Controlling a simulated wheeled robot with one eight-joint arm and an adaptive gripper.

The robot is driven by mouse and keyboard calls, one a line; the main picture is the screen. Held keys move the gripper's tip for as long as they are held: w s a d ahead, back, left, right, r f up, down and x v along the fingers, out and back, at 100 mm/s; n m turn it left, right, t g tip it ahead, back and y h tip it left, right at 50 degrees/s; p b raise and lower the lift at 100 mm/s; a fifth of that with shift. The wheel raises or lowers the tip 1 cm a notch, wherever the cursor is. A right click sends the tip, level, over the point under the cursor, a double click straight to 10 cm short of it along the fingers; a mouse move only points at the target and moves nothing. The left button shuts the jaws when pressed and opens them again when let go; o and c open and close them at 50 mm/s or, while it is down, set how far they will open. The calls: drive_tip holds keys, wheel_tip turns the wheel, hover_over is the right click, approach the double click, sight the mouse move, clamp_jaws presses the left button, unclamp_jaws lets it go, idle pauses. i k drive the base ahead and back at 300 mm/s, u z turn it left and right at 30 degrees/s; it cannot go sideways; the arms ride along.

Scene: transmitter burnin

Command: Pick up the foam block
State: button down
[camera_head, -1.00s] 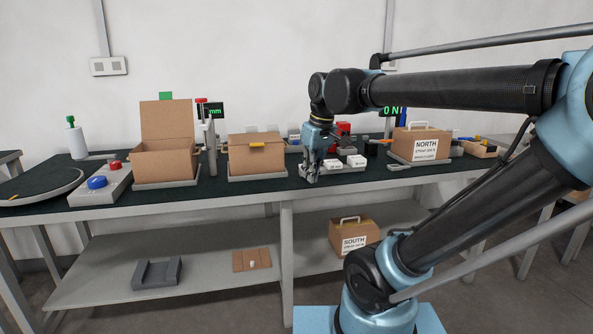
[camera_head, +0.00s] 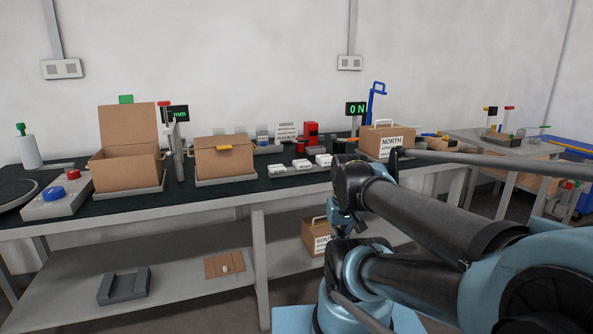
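I cannot pick out the foam block for certain. A dark grey block with a channel along its top (camera_head: 124,286) lies on the lower shelf at the left; its material is not clear. My gripper (camera_head: 345,222) is in front of the bench, right of the picture's middle, beneath my folded arm. Its fingers are small and partly hidden by my arm, so I cannot see whether they are open or shut, or whether they hold anything. It is well to the right of the grey block and apart from it.
The bench top (camera_head: 240,193) carries an open carton (camera_head: 125,165), a closed carton (camera_head: 223,160), white blocks (camera_head: 302,164) and the NORTH box (camera_head: 380,143). Below, the lower shelf (camera_head: 185,290) holds a brown board (camera_head: 222,266) and the partly hidden SOUTH box (camera_head: 315,237).

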sight(325, 159)
drive_tip(key=z, duration=0.35)
drive_tip(key=k, duration=1)
drive_tip(key=u, duration=0.35)
drive_tip(key=i, duration=0.5)
